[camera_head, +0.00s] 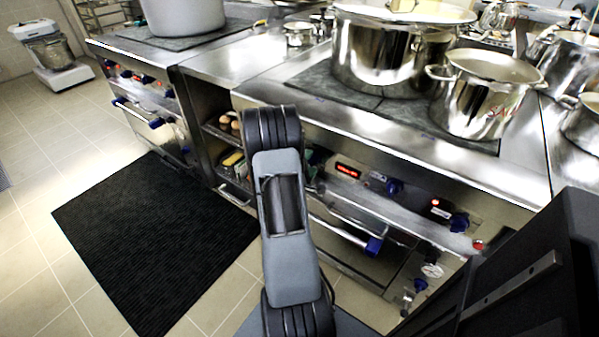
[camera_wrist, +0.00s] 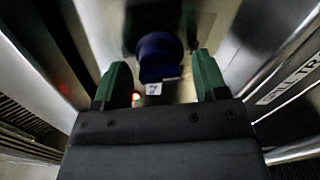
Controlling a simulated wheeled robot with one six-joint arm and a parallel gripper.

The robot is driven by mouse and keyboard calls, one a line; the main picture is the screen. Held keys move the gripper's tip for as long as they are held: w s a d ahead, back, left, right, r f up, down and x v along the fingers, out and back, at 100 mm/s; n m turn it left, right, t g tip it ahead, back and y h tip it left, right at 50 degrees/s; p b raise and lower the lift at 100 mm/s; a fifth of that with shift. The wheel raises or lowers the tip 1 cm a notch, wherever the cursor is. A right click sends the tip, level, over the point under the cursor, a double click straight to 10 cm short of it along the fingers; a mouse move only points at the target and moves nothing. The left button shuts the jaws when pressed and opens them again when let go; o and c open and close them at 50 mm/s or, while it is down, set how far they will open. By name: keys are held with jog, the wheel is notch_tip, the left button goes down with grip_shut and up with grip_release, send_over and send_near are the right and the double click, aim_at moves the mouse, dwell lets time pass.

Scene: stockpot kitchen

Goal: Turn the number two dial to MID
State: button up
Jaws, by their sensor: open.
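In the wrist view a dark blue dial (camera_wrist: 158,57) stands out from the steel panel. A small white label (camera_wrist: 153,89) with a dark mark is at its lower edge; I cannot read the mark surely. My gripper (camera_wrist: 163,80) is open, its green fingers on either side of the dial with gaps, apparently not touching it. In the head view two blue dials show on the stove front, one nearer the middle (camera_head: 393,187) and one further right (camera_head: 459,222). My arm hides my gripper there, and I cannot tell the dial settings.
A red light (camera_wrist: 136,96) glows beside the dial. The stove front has an oven handle (camera_head: 345,232) below the dials. Steel pots, including a large one (camera_head: 372,55) and a smaller one (camera_head: 485,95), stand on the cooktop. A black mat (camera_head: 150,240) lies on the open floor.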

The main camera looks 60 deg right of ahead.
jog(key=a, duration=1.3)
jog(key=shift+p, duration=0.3)
jog(key=s+a+f+g+y, duration=0.1)
jog(key=s+f+g+y, duration=0.15)
jog(key=s+g, duration=0.25)
jog(key=s+a+r+m+g+y+p, duration=0.3)
jog(key=a+r+y+p, duration=0.2)
jog(key=a+r+y, duration=0.25)
jog(key=w+a+r+t+y+p, duration=0.3)
jog(key=a+r+p, duration=0.5)
jog(key=r, duration=0.6)
jog(key=w+a+r+t+y+p, duration=0.4)
jog(key=a+r+t+p, duration=0.3)
jog(key=a+r, duration=0.6)
notch_tip(320, 180, up, 2)
jog(key=shift+a+r+t+y+p, duration=0.1)
jog(key=shift+a+t+y+p, duration=0.15)
jog(key=shift+t+y+p, duration=0.4)
